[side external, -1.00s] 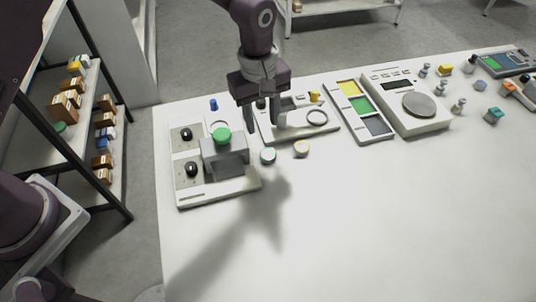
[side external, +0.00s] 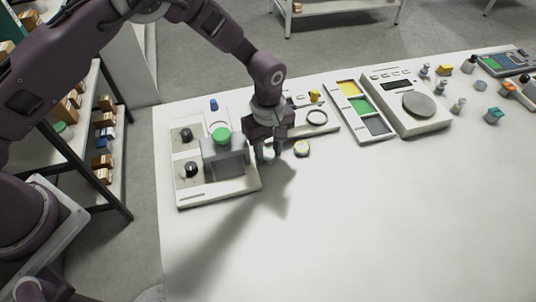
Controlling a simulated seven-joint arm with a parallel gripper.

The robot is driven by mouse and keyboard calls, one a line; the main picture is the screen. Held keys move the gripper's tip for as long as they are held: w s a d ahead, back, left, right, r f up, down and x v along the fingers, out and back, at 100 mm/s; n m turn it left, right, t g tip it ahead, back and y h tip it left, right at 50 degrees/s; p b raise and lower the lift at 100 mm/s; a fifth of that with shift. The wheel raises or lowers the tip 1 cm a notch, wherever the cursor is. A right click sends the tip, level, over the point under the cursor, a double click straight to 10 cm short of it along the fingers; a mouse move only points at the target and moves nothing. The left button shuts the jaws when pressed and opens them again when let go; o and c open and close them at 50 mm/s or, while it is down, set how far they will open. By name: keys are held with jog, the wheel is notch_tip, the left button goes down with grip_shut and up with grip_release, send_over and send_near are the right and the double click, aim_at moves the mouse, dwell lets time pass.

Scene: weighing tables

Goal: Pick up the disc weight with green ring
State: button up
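The small disc weight with a green ring (side external: 269,154) lies on the white table, just right of the grey-white device with the green button. It is partly hidden by my gripper (side external: 269,155). My gripper is low over it, pointing down, with one finger on each side. The fingers look open, and I cannot tell whether either touches the disc. A second disc, with a yellowish ring (side external: 302,149), lies close to the right of my gripper.
The device with a green button (side external: 222,136) and black knobs stands left of my gripper. A tray with a ring mark (side external: 317,117) is behind. A panel of coloured squares (side external: 360,105) and a scale (side external: 418,104) stand to the right. The front table is clear.

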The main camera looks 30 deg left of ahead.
grip_shut()
jog(key=shift+r, duration=0.1)
